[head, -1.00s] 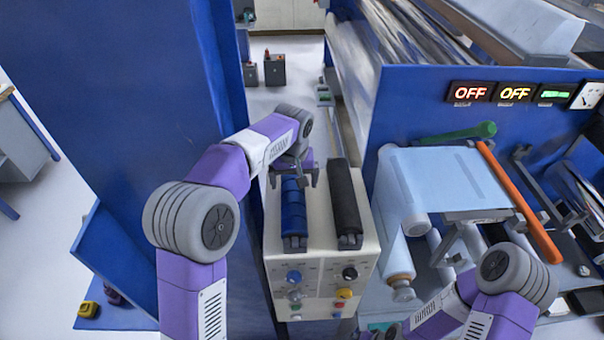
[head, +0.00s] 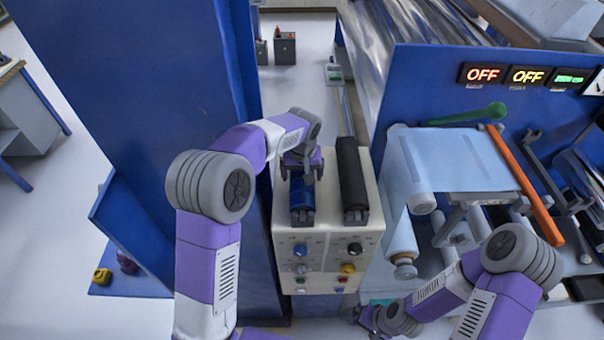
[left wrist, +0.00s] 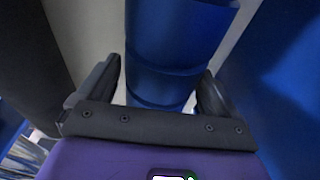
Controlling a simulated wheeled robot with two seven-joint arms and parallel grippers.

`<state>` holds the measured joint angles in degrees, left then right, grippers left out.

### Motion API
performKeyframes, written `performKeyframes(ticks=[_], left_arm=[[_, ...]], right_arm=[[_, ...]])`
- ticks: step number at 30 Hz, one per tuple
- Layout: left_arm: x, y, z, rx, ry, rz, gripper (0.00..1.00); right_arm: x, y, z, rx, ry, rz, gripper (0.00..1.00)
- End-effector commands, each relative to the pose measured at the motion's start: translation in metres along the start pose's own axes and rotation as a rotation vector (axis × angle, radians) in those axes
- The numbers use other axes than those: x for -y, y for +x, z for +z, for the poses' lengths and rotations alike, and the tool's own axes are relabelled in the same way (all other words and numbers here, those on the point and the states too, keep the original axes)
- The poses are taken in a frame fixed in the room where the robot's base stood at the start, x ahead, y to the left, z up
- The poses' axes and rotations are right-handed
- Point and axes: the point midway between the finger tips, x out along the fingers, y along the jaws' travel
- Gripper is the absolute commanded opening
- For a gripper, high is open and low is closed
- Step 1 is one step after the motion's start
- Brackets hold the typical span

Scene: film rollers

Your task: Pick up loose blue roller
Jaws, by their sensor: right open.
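The blue roller (head: 301,197) lies in its slot on the left of a cream control box's top. It also fills the middle of the left wrist view (left wrist: 175,50). My left gripper (head: 302,174) is over the roller and hides part of it. In the left wrist view its two dark fingers (left wrist: 160,90) stand on either side of the roller, with a thin gap at the left one. A black roller (head: 351,180) lies beside the blue one, to the right. My right gripper (head: 372,321) is open and low at the bottom, in front of the control box.
The control box (head: 325,250) carries knobs and buttons on its front. A tall blue panel (head: 140,100) stands close on the left. On the right is a machine with a film sheet (head: 455,160), an orange bar (head: 525,185) and a green handle (head: 470,116).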

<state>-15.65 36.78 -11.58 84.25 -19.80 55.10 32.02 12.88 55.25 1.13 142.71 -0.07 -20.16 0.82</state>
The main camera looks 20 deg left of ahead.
Motion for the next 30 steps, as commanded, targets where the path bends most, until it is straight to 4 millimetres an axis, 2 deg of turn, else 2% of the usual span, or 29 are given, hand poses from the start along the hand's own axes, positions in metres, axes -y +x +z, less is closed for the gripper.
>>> performKeyframes(ticks=[1,12,14,23,30], left_arm=[[0.000,0.000,0.000,0.000,0.000,0.000,0.85],[0.000,-0.001,0.000,-0.001,0.000,0.001,0.28],[-0.001,-0.002,-0.001,-0.003,0.000,0.002,0.20],[-0.001,-0.008,-0.003,-0.006,0.000,0.003,0.20],[-0.001,-0.050,-0.009,-0.008,-0.001,0.005,0.20]], right_arm=[[0.000,0.000,0.000,0.000,0.000,0.000,1.00],[0.000,0.000,0.000,0.000,0.000,0.000,1.00],[0.000,0.000,0.000,0.000,0.000,0.000,1.00],[0.000,0.000,0.000,0.000,0.000,0.000,1.00],[-0.001,0.002,0.000,0.000,0.000,0.000,1.00]])
